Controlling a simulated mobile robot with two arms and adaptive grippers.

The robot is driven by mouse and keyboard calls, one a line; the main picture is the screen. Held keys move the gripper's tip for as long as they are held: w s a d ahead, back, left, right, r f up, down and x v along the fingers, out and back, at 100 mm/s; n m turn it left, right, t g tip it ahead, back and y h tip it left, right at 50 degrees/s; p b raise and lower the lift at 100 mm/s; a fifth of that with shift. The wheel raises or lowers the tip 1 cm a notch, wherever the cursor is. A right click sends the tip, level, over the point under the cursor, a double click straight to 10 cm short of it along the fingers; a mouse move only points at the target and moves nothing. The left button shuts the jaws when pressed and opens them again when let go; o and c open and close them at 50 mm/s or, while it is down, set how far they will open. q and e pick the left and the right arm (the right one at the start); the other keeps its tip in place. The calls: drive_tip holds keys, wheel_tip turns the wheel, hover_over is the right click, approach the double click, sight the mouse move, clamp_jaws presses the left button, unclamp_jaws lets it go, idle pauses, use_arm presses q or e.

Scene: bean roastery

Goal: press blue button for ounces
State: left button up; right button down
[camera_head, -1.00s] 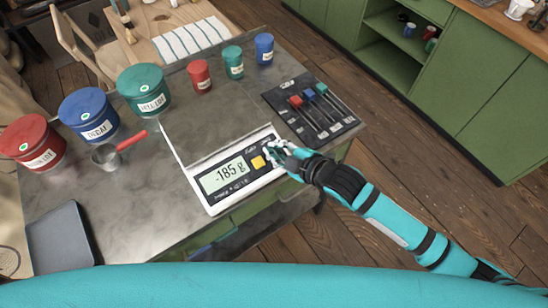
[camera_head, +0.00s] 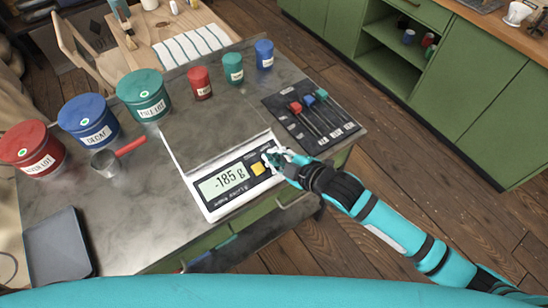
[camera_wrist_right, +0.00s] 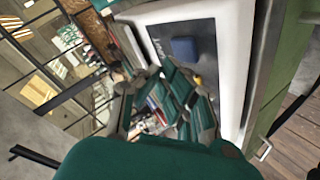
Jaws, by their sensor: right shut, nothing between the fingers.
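The scale (camera_head: 205,205) lies on the dark worktop, and its display (camera_head: 222,181) reads -185 g. A yellow button (camera_head: 258,168) sits beside the display; a bit of yellow (camera_wrist_right: 198,80) also shows in the right wrist view. The blue button (camera_wrist_right: 184,48) is a raised block on the scale's dark panel in the right wrist view; the gripper hides it in the head view. My right gripper (camera_head: 272,157) is shut and empty over the panel's right end. Its fingers (camera_wrist_right: 172,92) show just below the blue button; I cannot tell whether they touch the panel. My left gripper is not in view.
Red, blue and green canisters (camera_head: 143,95) stand along the worktop's back. A scoop (camera_head: 106,162) and a grey tray (camera_head: 57,245) lie at left.

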drive_tip(key=shift+f, duration=0.1)
idle(0.5)
drive_tip(key=shift+w+a+f, duration=0.1)
drive_tip(key=shift+f, duration=0.2)
drive_tip(key=shift+w+a+f+b, duration=0.1)
drive_tip(key=shift+f+b, duration=0.25)
drive_tip(key=shift+f, duration=0.1)
idle(0.6)
drive_tip(key=shift+r, duration=0.1)
drive_tip(key=shift+s+d+r+p, duration=0.1)
drive_tip(key=shift+s+r+p, duration=0.05)
drive_tip(key=shift+r+p, duration=0.35)
drive_tip(key=shift+s+d+r+p, duration=0.1)
drive_tip(key=shift+r+p, duration=0.15)
drive_tip(key=shift+p, duration=0.3)
drive_tip(key=shift+d+r+p, duration=0.1)
drive_tip(key=shift+r+p, duration=0.45)
drive_tip(key=shift+p, duration=0.1)
drive_tip(key=r+p, duration=0.1)
drive_tip(key=s+r+p, duration=0.1)
drive_tip(key=r+p, duration=0.1)
drive_tip(key=p, duration=0.1)
drive_tip(key=shift+s+d+r, duration=0.15)
drive_tip(key=shift+d+r, duration=0.15)
drive_tip(key=shift+d, duration=0.1)
